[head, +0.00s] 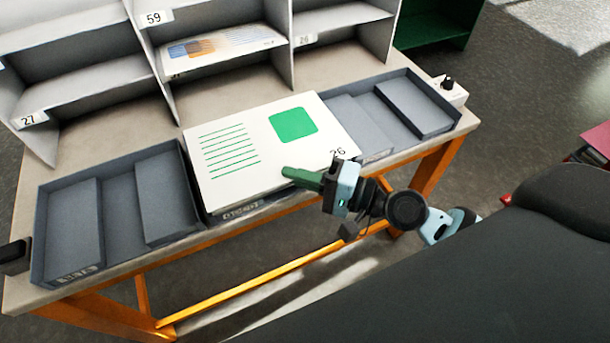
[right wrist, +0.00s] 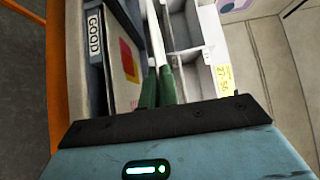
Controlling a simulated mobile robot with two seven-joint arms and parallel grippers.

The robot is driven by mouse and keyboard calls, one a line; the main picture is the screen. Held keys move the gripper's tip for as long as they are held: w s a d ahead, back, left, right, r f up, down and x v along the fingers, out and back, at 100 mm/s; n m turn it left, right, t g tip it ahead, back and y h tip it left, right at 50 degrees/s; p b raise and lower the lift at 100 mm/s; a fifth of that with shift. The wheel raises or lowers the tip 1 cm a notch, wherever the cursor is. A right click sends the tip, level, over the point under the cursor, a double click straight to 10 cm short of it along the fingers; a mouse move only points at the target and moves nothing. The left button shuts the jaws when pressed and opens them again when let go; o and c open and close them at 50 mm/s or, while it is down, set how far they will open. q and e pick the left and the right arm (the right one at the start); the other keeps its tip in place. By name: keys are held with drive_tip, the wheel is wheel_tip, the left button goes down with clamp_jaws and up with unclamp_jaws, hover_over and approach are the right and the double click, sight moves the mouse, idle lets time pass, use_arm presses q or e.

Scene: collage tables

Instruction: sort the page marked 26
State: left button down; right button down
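The page marked 26 (head: 240,140) is white with green lines and a green square. It lies nearly flat over the middle tray (head: 245,211) in the head view. My right gripper (head: 300,177) has its green fingers at the page's near edge. In the right wrist view the fingers (right wrist: 158,85) are closed on a thin white sheet seen edge-on, apart from a page with a red and yellow picture (right wrist: 128,60) below. A shelf slot labelled 26 (head: 304,40) is at the back right.
The grey shelf also has slots labelled 59 (head: 153,18) and 27 (head: 29,120). A page (head: 225,45) lies in one slot. Grey trays stand left (head: 110,255) and right (head: 375,105). A white box with a black knob (head: 448,84) stands at the right end.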

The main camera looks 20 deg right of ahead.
drive_tip(key=shift+a, duration=0.1)
drive_tip(key=shift+w, duration=0.15)
drive_tip(key=shift+w, duration=0.45)
wheel_tip(320, 180, down, 7)
drive_tip(key=b, duration=0.6)
drive_tip(key=shift+b, duration=0.4)
drive_tip(key=shift+r, duration=0.1)
